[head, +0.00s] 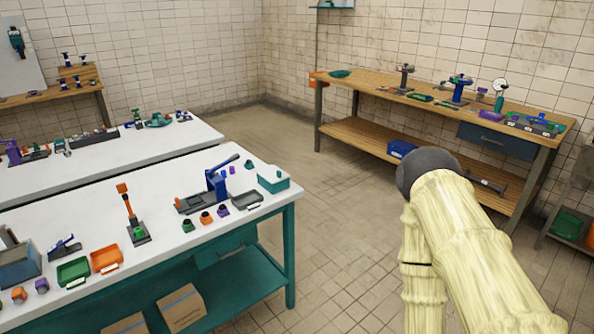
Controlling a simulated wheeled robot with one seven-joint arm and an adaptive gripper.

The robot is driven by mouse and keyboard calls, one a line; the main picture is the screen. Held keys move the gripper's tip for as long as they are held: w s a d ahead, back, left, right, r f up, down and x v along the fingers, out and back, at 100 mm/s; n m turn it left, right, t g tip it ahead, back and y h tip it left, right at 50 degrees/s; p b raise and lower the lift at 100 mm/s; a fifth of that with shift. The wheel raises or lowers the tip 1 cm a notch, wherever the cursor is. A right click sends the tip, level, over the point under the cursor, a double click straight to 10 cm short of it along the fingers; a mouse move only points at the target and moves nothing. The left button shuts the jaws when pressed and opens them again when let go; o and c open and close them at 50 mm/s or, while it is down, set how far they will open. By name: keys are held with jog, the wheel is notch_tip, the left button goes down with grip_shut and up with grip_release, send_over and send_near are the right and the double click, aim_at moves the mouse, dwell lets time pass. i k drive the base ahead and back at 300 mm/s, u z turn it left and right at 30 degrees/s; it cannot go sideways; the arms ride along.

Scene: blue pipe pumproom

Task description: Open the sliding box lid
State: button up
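A small teal box (273,180) stands at the far right corner of the near white-topped table. It looks closed on top, but it is too small to tell whether its lid slides. A grey-blue box-like item (17,262) stands at the left edge of the same table, partly cut off. I cannot tell for sure which of these has the sliding lid. My covered arm rises at the right of the view, apart from both tables. My gripper is not in view.
The near table (182,223) also bears a blue lever press (218,182), a green tray (73,271), an orange tray (106,259) and small parts. A second white table (150,143) stands behind it. A wooden workbench (420,98) stands at the back right. Tiled floor (345,230) between is clear.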

aim_at(273, 174)
jog(key=z, duration=0.1)
jog(key=i, duration=1.05)
jog(key=u, duration=0.75)
